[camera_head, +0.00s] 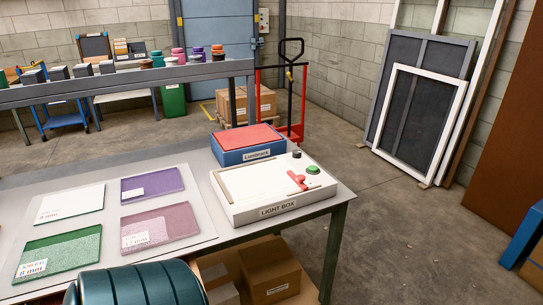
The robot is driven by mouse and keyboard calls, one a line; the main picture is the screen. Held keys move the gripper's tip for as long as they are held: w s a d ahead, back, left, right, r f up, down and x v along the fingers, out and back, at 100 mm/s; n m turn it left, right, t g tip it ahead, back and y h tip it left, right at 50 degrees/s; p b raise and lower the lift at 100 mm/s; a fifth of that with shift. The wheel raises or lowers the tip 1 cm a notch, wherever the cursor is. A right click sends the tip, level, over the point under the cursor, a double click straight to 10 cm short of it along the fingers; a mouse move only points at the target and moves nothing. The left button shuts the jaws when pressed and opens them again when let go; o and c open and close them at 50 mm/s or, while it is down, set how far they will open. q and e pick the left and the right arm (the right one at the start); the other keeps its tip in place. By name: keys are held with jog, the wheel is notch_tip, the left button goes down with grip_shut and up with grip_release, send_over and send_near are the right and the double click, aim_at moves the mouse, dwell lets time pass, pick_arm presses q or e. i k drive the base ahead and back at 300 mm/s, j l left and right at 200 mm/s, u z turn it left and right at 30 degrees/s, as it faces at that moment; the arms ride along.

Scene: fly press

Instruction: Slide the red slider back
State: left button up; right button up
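The red slider (297,181) is a small red piece on the top of the white light box (243,187), near its right side. A green round button (313,169) and a black knob (297,154) are behind the slider on the same box. Neither of my grippers is in view, and nothing touches the slider.
A blue box with a red top (247,136) stands right behind the light box. Several coloured sample plates, one of them purple (152,184), lie to its left. A dark teal ribbed shape (135,285) is at the bottom edge.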

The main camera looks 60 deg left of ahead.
aim_at(300, 179)
jog(key=u, duration=1.6)
